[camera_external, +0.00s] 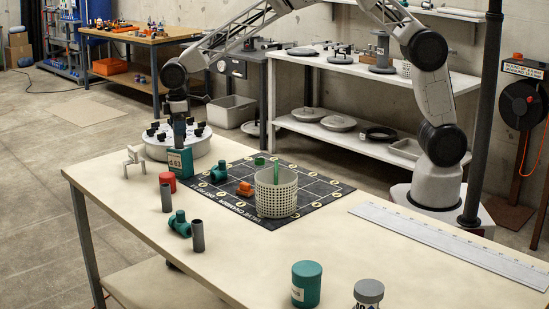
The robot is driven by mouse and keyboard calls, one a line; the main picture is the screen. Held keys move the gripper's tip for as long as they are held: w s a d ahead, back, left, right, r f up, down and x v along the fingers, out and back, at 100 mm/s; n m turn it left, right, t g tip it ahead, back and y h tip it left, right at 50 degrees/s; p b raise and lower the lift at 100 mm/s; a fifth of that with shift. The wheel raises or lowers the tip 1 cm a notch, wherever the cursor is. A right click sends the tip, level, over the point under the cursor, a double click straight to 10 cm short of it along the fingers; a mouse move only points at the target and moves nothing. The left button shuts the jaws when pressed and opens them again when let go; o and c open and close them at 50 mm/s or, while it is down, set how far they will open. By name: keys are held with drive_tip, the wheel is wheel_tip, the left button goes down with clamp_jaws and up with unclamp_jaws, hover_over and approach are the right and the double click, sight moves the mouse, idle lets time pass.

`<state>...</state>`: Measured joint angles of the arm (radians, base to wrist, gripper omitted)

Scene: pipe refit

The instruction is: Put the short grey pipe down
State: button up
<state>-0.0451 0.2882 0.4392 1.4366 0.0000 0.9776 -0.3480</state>
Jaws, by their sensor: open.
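Two short grey pipes stand upright on the cream bench: one (166,198) near the bench's left edge in front of a red cap (168,182), the other (197,236) nearer the camera beside a teal tee fitting (180,223). I cannot tell for sure which one the task means. My gripper (179,122) hangs above and behind them, over the teal box marked "d 63" (180,163) and the white round holder with black knobs (199,147). It is open, and I see no pipe in it. Its fingertips are small and hard to make out against the dark knobs.
A black mat (320,186) holds a white perforated basket (276,198), an orange fitting (244,189) and a teal fitting (219,172). A white stand (133,160) is at left. The bench's front middle is clear.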

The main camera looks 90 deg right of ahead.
drive_tip(key=shift+r, duration=0.1)
wheel_tip(320, 180, up, 12)
idle(0.8)
idle(0.3)
idle(0.4)
drive_tip(key=s+d+r+m, duration=0.1)
drive_tip(key=s+r, duration=0.3)
drive_tip(key=s, duration=0.6)
drive_tip(key=s+d+r+m+t, duration=0.1)
drive_tip(key=s+r, duration=0.2)
drive_tip(key=s, duration=0.6)
drive_tip(key=s+d+r, duration=0.1)
drive_tip(key=s+r, duration=0.3)
drive_tip(key=s, duration=0.6)
drive_tip(key=s+f+m, duration=0.1)
drive_tip(key=s+f, duration=0.1)
drive_tip(key=s, duration=0.8)
drive_tip(key=s+d+f+m+t, duration=0.1)
drive_tip(key=s+f, duration=0.2)
drive_tip(key=s, duration=0.8)
drive_tip(key=s+f, duration=0.2)
drive_tip(key=s, duration=0.8)
drive_tip(key=shift+s+d+f+m+t, duration=0.25)
drive_tip(key=shift+s+m+t, duration=0.05)
drive_tip(key=shift+m, duration=0.1)
